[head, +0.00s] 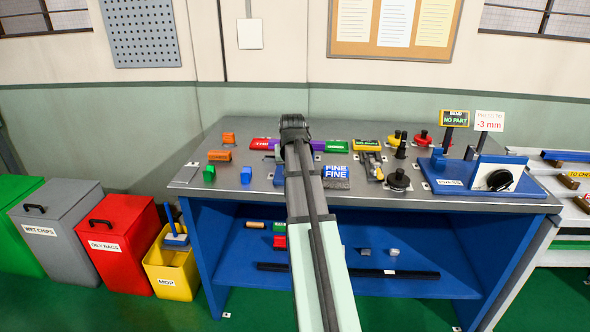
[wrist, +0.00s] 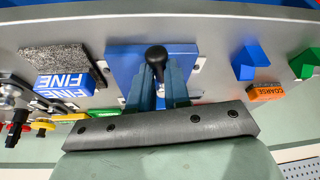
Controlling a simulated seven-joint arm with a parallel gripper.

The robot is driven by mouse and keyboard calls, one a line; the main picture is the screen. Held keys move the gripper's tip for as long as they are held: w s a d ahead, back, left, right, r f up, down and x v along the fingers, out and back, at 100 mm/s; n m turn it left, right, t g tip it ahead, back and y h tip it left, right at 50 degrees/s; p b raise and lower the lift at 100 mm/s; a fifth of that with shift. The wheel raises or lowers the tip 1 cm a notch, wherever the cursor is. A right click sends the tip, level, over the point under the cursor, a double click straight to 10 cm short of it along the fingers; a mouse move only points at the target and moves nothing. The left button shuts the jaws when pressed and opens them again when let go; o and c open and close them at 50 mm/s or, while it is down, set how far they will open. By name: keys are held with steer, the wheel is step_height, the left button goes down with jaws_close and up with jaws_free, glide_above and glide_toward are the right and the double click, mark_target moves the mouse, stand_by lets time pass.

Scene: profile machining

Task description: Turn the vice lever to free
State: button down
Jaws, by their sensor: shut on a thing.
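The vice lever shows its round black knob (wrist: 156,56) in the wrist view, above the vice's blue base plate (wrist: 122,68). My gripper (wrist: 163,82) has its two blue-grey fingers closed around the lever at the knob. The knob stands out at the fingertips, and the lever's shaft is mostly hidden between the fingers. In the head view my arm covers most of the vice, and only a bit of its blue base (head: 279,178) shows. The lever and my fingertips cannot be made out there.
A blue FINE block (head: 336,172) with a grey pad lies right of my arm. Orange blocks (head: 220,156) and a green block (head: 209,174) lie to the left. Black-knobbed fixtures (head: 398,180) and a blue gauge stand (head: 485,176) occupy the bench's right side.

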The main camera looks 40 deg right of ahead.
steer(key=shift+w+a+m+g+h, duration=0.15)
steer(key=shift+w+a+m, duration=0.15)
steer(key=shift+m, duration=0.3)
steer(key=shift+w+a+m+g+h, duration=0.2)
steer(key=shift+a+m, duration=0.1)
steer(key=shift+m, duration=0.3)
steer(key=c, duration=1.1)
jaws_free()
steer(key=shift+r, duration=0.15)
steer(key=v, duration=1.3)
steer(key=shift+s+a+r, duration=0.1)
steer(key=shift+s+r, duration=0.05)
steer(key=shift+r, duration=0.1)
